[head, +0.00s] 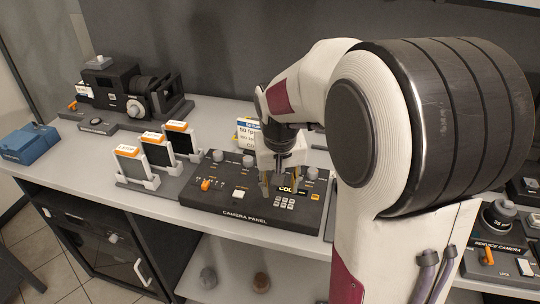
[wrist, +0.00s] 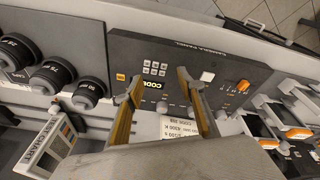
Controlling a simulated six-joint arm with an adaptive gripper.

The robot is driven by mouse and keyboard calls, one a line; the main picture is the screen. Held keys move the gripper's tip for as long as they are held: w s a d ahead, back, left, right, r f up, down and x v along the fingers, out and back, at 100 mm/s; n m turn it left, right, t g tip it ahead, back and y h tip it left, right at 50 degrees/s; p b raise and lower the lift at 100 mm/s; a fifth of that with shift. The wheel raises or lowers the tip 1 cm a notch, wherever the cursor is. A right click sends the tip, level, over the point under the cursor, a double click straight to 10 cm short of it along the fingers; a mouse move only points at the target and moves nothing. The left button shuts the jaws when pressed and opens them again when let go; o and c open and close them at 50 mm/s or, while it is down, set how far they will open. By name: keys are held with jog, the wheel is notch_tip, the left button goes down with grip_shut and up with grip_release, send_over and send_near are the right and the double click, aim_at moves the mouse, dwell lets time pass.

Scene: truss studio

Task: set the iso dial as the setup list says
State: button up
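The camera panel (head: 225,205) is a dark box on the bench with several grey knobs, among them a left knob (head: 217,155), a middle knob (head: 248,160) and a right knob (head: 310,173). Their labels are too small to tell which is the iso dial. The setup list (head: 247,131) is a white card behind the panel, partly hidden by my arm; its small lines are not clearly legible. It also shows in the wrist view (wrist: 184,127). My gripper (head: 280,190) is open and empty above the panel, its fingers (wrist: 158,78) spread around the lit CODE display (wrist: 152,85).
The panel also bears a keypad (wrist: 155,68), a white button (wrist: 207,76) and an orange lever (head: 206,184). Orange-topped cards in a rack (head: 135,182) stand left of it. A camera (head: 120,90) stands behind. Lenses (wrist: 60,72) lie on the panel's other side.

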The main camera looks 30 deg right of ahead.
jog(key=shift+m+h, duration=0.3)
jog(key=shift+m, duration=0.3)
jog(key=w+d, duration=0.1)
jog(key=w, duration=0.1)
jog(key=w+d+f, duration=0.1)
jog(key=w+d, duration=0.1)
jog(key=w+d+f, duration=0.1)
jog(key=w, duration=0.1)
jog(key=shift+d+f, duration=0.2)
jog(key=w+d+r+m+t, duration=0.1)
jog(key=w+d+r, duration=0.1)
jog(key=w, duration=0.3)
jog(key=shift+w+d+r+m+t+h, duration=0.2)
jog(key=shift+w+m+t+h, duration=0.1)
jog(key=shift+t, duration=0.1)
jog(key=shift+f, duration=0.15)
jog(key=shift+x, duration=3.8)
jog(key=shift+s, duration=0.1)
jog(key=c, duration=1.1)
